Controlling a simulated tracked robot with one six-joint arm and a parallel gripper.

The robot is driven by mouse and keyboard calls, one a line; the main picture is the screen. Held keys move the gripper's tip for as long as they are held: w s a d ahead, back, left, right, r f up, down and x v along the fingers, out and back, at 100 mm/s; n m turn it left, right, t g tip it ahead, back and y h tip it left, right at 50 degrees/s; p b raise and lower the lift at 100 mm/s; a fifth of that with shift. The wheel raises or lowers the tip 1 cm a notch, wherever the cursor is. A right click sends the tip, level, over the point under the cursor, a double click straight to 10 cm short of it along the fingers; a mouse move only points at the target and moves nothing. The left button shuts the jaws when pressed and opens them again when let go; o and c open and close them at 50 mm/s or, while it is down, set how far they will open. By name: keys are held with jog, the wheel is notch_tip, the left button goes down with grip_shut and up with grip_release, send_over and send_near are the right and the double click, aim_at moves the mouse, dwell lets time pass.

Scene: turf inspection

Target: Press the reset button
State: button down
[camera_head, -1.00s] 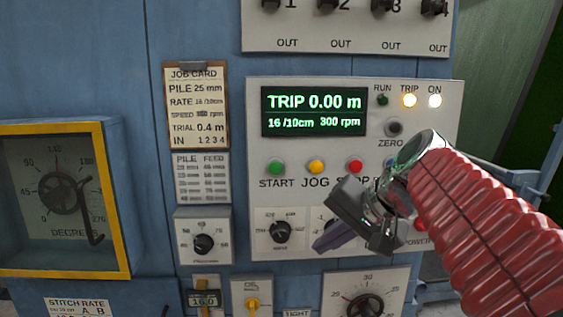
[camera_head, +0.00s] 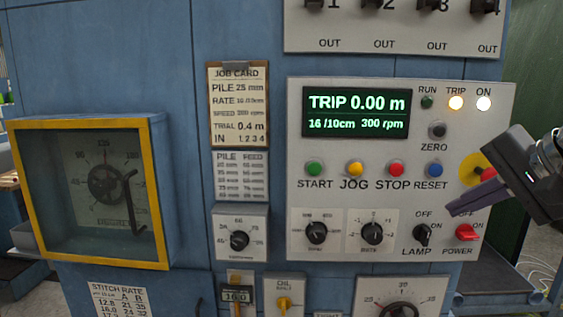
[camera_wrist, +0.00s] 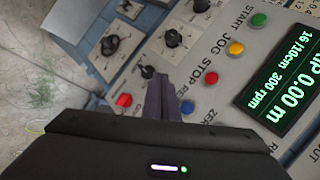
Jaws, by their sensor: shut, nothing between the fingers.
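The blue reset button (camera_head: 436,169) is at the right end of the row of coloured buttons on the pale control panel (camera_head: 300,185), above the word RESET. It shows uncovered in the head view. In the wrist view the blue button (camera_wrist: 187,107) appears just right of my fingers. My gripper (camera_head: 455,207) comes in from the right, its purple-grey fingers shut and empty, pointing left and down below and right of the button. The fingers (camera_wrist: 160,80) look apart from the button; their distance from the panel is unclear. The display (camera_head: 355,112) reads TRIP 0.00 m.
A red-on-yellow button (camera_head: 478,170) is partly hidden behind my gripper. The red POWER switch (camera_head: 466,233) and black LAMP switch (camera_head: 422,233) sit close below the fingers. The red STOP button (camera_head: 395,169) is left of reset. The TRIP lamp (camera_head: 456,103) is lit.

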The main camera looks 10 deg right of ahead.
aim_at(435, 170)
jog(key=shift+s+d+r+m, duration=0.2)
jog(key=shift+s+r, duration=0.25)
jog(key=shift+r, duration=0.3)
jog(key=shift+s+d+r+m, duration=0.2)
jog(key=shift+s+r, duration=0.2)
jog(key=shift+r, duration=0.3)
jog(key=shift+w, duration=0.1)
jog(key=shift+w+d, duration=0.35)
jog(key=shift+w, duration=1.05)
jog(key=shift+w+d, duration=0.4)
jog(key=shift+w, duration=1)
jog(key=shift+w+d, duration=0.35)
jog(key=shift+w, duration=1.05)
jog(key=shift+w, duration=0.15)
jog(key=shift+w+d, duration=0.15)
jog(key=shift+w, duration=0.1)
jog(key=shift+w+d, duration=0.15)
jog(key=shift+w, duration=0.3)
jog(key=shift+s+a, duration=0.25)
jog(key=shift+s, duration=0.65)
